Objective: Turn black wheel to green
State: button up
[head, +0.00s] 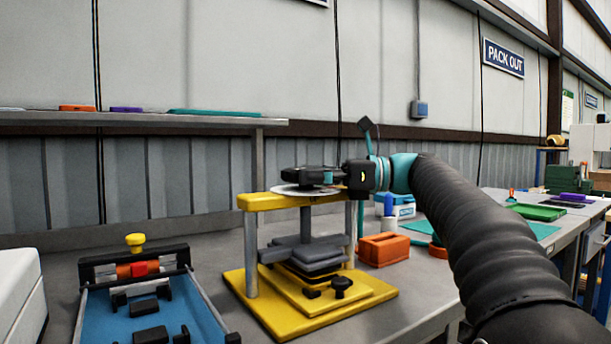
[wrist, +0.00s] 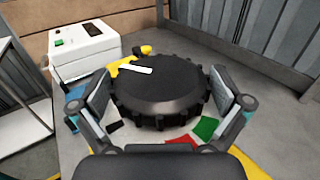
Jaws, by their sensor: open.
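The black wheel (wrist: 160,100) has a notched rim and lies flat on top of the yellow press (head: 257,201). A white mark (wrist: 135,69) on the wheel is at its far left edge in the wrist view. On the pale disc (head: 290,189) below the wheel, a green patch (wrist: 207,127) shows at the near right and a red patch (wrist: 180,140) at the near side. My gripper (wrist: 158,88) is open, with one finger on each side of the wheel. I cannot tell whether the fingers touch the rim. My gripper's palm hides the disc's nearest part.
A blue tray fixture with a yellow knob (head: 135,240) stands left of the press. An orange block (head: 383,249) and blue-white containers stand to its right. A white box (wrist: 83,48) is at the far left in the wrist view. A shelf (head: 140,123) runs behind.

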jog(key=c, duration=0.9)
jog(key=shift+t, duration=0.3)
jog(key=m+t, duration=0.3)
jog(key=t, duration=0.1)
jog(key=shift+s+r+h, duration=0.1)
jog(key=shift+h, duration=0.2)
jog(key=m+t+h, duration=0.1)
jog(key=m+t, duration=0.1)
jog(key=t, duration=0.1)
jog(key=m+t+h, duration=0.2)
jog(key=t, duration=0.1)
jog(key=shift+m, duration=0.3)
jog(key=shift+m+t+h+p, duration=0.65)
jog(key=shift+m+t+h, duration=1.55)
jog(key=shift+t+h, duration=0.4)
jog(key=shift+m+h, duration=0.3)
jog(key=shift+h, duration=0.1)
jog(key=o, duration=0.9)
